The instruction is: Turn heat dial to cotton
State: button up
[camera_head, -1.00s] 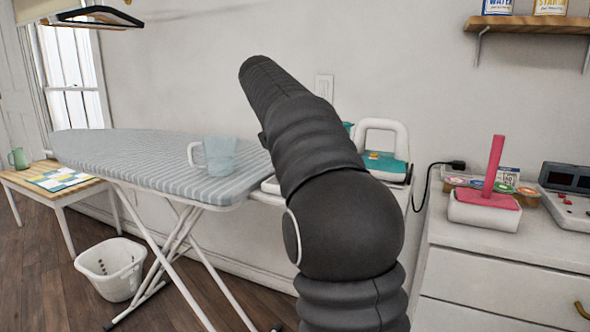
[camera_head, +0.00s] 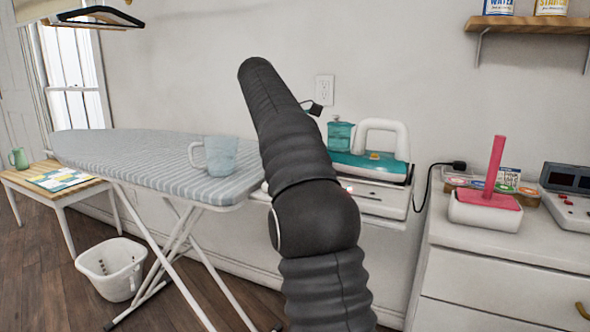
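A teal and white iron (camera_head: 367,167) with a white handle rests on a white base (camera_head: 383,200) at the right end of the ironing board. A small yellow-orange spot shows on the iron's body under the handle; I cannot tell whether it is the heat dial. No dial markings can be read. A small red light shows on the base beside my arm. My dark arm rises in front of the base's left part and hides it. My gripper is not visible.
A white drawer cabinet (camera_head: 500,255) at right holds a pink-handled object in a white box (camera_head: 485,211). A wall outlet (camera_head: 325,89) and a small dark piece (camera_head: 315,108) are behind my arm.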

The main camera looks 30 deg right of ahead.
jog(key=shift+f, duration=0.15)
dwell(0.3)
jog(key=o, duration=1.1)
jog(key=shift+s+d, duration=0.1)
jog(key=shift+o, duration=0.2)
